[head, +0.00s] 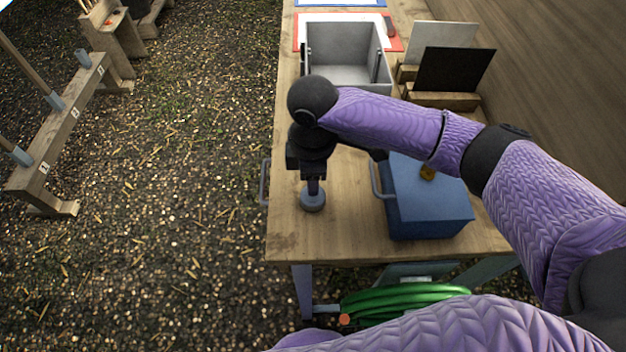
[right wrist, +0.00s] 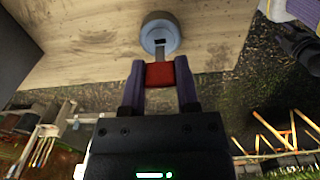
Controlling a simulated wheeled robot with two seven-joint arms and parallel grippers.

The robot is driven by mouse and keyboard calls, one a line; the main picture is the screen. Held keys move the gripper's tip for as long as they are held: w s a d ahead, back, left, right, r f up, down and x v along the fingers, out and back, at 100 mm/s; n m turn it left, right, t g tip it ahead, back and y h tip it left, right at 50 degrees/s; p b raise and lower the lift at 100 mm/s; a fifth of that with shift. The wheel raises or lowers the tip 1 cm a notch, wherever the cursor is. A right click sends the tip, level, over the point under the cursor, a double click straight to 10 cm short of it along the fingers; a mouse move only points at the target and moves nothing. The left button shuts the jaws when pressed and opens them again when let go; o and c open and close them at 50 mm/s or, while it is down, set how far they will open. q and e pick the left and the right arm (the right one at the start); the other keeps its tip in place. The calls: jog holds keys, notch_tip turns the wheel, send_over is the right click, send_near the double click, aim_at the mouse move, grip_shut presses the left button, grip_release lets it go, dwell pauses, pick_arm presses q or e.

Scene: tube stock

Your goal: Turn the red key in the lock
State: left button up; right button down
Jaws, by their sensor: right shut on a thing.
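The red key (right wrist: 159,75) is between the two fingers of my right gripper (right wrist: 159,84), which is shut on it. Its grey shaft points at the round blue-grey lock (right wrist: 167,24), where a dark slot shows at the shaft's tip. I cannot tell whether the tip is inside the slot. In the head view the lock (head: 312,203) sits on the wooden table near its front left corner. My right gripper (head: 313,182) is right above it, pointing down, and hides the key there. My left gripper is not in view.
A blue box (head: 430,205) with a handle stands right of the lock. A grey open bin (head: 345,73) stands farther back, and a black panel (head: 455,70) in a wooden stand is at the back right. A green hose (head: 400,303) lies below the table. Bare tabletop surrounds the lock.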

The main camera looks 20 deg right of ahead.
notch_tip(320, 180, up, 6)
jog(key=shift+r+p, duration=0.2)
jog(key=shift+p, duration=0.65)
notch_tip(320, 180, down, 6)
jog(key=shift+f+b, duration=0.1)
jog(key=shift+b, duration=0.8)
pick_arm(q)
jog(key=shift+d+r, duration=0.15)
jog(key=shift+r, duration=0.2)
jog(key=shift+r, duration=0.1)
pick_arm(e)
jog(key=shift+p, duration=0.6)
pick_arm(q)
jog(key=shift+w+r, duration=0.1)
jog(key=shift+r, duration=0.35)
